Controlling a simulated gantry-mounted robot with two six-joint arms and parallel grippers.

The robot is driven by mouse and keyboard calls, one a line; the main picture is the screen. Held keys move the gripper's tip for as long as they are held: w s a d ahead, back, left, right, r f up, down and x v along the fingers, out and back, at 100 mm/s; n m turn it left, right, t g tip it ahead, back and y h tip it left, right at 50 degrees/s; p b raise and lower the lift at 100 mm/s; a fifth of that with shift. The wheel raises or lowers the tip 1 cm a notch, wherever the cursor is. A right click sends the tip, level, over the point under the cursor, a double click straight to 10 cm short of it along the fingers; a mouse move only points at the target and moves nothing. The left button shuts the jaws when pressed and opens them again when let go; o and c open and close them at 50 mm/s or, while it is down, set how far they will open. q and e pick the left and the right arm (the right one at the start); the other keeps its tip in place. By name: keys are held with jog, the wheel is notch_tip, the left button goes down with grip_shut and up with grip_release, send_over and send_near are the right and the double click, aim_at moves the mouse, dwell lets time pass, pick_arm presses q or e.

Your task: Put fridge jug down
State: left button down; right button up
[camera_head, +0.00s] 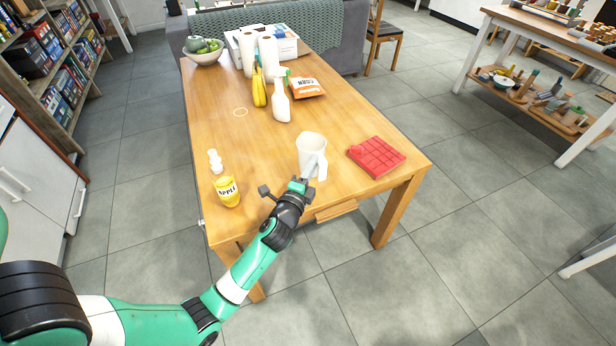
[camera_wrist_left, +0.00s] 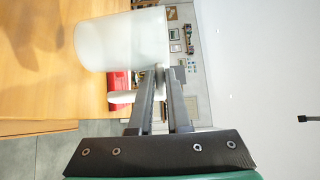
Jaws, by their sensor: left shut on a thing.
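The fridge jug (camera_head: 311,148) is a pale, translucent white pitcher near the front of the wooden table, upright in the head view. My left gripper (camera_head: 312,169) is shut on its handle from the front side. In the left wrist view the jug (camera_wrist_left: 120,42) lies sideways in the picture, with the handle between my two fingers (camera_wrist_left: 163,75). I cannot tell whether its base touches the tabletop (camera_head: 200,105). A thin pale ring (camera_head: 240,112) marks the tabletop further back on the left. My right gripper is not in view.
A yellow-labelled apple bottle (camera_head: 228,191) and a white bottle (camera_head: 215,161) stand front left. Behind are a white spray bottle (camera_head: 281,98), a yellow bottle (camera_head: 259,88) and an orange bag (camera_head: 305,87). The table's middle is clear.

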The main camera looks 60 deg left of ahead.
pick_arm(q)
jog(key=a+f, duration=0.2)
jog(key=shift+w+f+b, duration=0.2)
jog(key=shift+f+b, duration=0.1)
jog(key=shift+b, duration=0.05)
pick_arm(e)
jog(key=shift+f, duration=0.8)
pick_arm(q)
jog(key=f+b, duration=0.3)
jog(key=f, duration=0.1)
jog(key=shift+w+a, duration=0.1)
jog(key=shift+a, duration=0.25)
jog(key=c, duration=0.9)
grip_release()
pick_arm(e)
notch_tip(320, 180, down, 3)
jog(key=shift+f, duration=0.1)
